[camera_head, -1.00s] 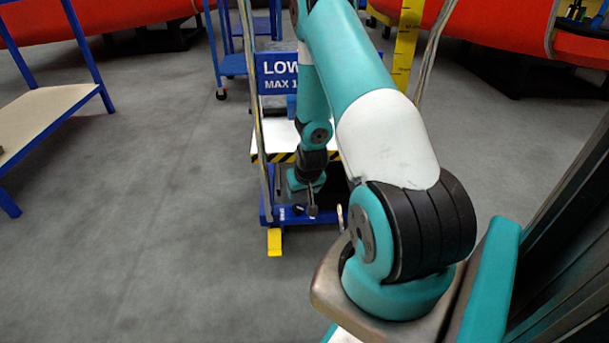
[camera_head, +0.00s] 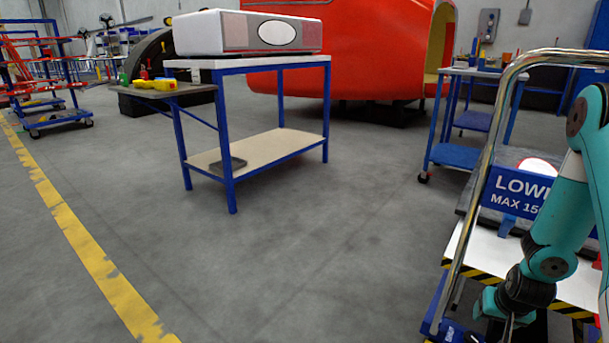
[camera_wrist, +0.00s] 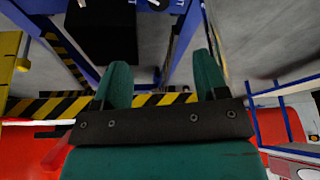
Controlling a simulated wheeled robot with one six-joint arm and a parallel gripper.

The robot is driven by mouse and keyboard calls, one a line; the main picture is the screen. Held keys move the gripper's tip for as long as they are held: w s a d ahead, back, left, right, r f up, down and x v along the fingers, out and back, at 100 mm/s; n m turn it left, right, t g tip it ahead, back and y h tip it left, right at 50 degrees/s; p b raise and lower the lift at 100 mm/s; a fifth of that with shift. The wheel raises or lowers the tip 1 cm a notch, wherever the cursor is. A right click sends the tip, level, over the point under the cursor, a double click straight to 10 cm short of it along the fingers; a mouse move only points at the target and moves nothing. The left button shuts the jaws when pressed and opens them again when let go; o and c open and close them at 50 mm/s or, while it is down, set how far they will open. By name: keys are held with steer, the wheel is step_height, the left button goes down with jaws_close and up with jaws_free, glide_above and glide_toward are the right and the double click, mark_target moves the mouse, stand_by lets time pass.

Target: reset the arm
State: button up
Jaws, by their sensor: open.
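My arm (camera_head: 562,225), teal with black joints, is at the right edge of the head view and partly cut off by it. It hangs down in front of a blue trolley. My gripper (camera_head: 508,325) is low at the bottom right, near the trolley's striped deck edge, and is hard to make out there. In the wrist view my gripper (camera_wrist: 161,75) shows two teal fingers spread apart with nothing between them. Behind the fingers are yellow-black striped edges and blue frame parts.
The trolley's chrome handle (camera_head: 482,190) and blue sign (camera_head: 515,192) stand close to my arm. A blue-legged table (camera_head: 270,62) bears a white and grey box (camera_head: 248,33). A blue cart (camera_head: 458,155) stands behind the trolley. The grey floor at the middle is clear.

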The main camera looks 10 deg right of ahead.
steer(key=w+a+r+n+y, duration=0.2)
steer(key=w+a+r, duration=0.3)
steer(key=a+r, duration=0.45)
steer(key=s+a+r+n+y, duration=0.1)
steer(key=a+r+n+y, duration=0.1)
steer(key=a+r, duration=0.45)
steer(key=s+a+r+n+y, duration=0.1)
steer(key=a+r+n, duration=0.25)
steer(key=a, duration=0.65)
steer(key=s+a+r+n+g+y, duration=0.1)
steer(key=s+a+r+n+g, duration=0.15)
steer(key=s+a+r, duration=0.5)
steer(key=s+a+r+n+g+y, duration=0.1)
steer(key=s+a+r+n, duration=0.35)
steer(key=s, duration=0.65)
step_height(320, 180, up, 35)
steer(key=p, duration=3.5)
steer(key=shift+w+m+p, duration=0.35)
steer(key=shift+w+m, duration=0.05)
steer(key=shift+m, duration=0.05)
steer(key=shift+a+r, duration=0.1)
steer(key=shift+c, duration=0.5)
